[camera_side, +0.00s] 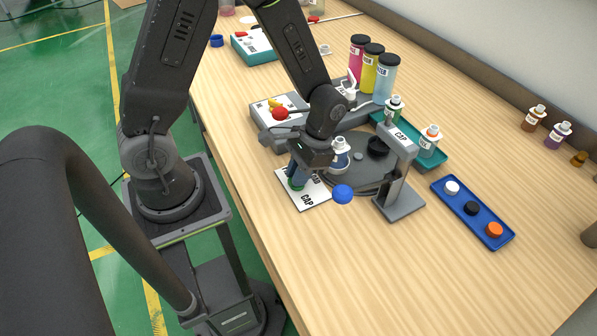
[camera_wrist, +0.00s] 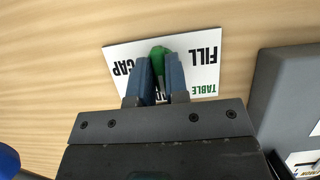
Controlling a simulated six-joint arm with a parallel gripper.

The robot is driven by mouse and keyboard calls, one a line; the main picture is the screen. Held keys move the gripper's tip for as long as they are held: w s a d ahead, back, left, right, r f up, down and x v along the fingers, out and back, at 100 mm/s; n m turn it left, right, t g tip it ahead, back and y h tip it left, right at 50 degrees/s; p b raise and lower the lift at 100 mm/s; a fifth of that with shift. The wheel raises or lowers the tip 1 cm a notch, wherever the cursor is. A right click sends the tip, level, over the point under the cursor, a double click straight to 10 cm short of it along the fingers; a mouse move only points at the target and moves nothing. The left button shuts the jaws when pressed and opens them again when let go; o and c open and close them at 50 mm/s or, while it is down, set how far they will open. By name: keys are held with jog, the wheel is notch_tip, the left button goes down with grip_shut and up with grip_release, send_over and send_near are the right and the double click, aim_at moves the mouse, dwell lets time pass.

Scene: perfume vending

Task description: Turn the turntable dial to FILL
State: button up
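The turntable dial is a green knob (camera_wrist: 158,52) on a white card (camera_wrist: 207,87) printed TABLE, FILL and CAP. In the wrist view the lettering is upside down, with FILL on the right and CAP on the left. My gripper (camera_wrist: 160,62) has its two blue fingers on either side of the knob, with no clear gap at their tips. In the side view the gripper (camera_side: 297,176) points down over the card, and the green knob (camera_side: 296,185) shows at the fingertips. The dial's pointer is hidden, so I cannot tell its setting.
Right of the card stand the dark turntable (camera_side: 350,172) with a bottle (camera_side: 340,158) and the grey CAP station (camera_side: 402,185). A blue cap-shaped piece (camera_side: 343,194) is close to the card. A blue tray of caps (camera_side: 471,210) lies farther right. The table's front is clear.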

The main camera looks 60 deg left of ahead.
grip_shut()
jog(key=shift+n, duration=0.3)
jog(key=n+h, duration=0.1)
jog(key=n, duration=0.2)
jog(key=n+h, duration=0.1)
jog(key=n, duration=0.2)
jog(key=shift+a+t+h, duration=0.15)
jog(key=shift+t+h, duration=0.15)
jog(key=n+t+h, duration=0.1)
jog(key=n, duration=0.3)
jog(key=shift+s+n, duration=0.1)
jog(key=shift+n, duration=0.3)
jog(key=shift+n+t+h, duration=0.3)
jog(key=shift+n+t, duration=0.5)
jog(key=shift+n, duration=1.1)
jog(key=o, duration=0.5)
grip_release()
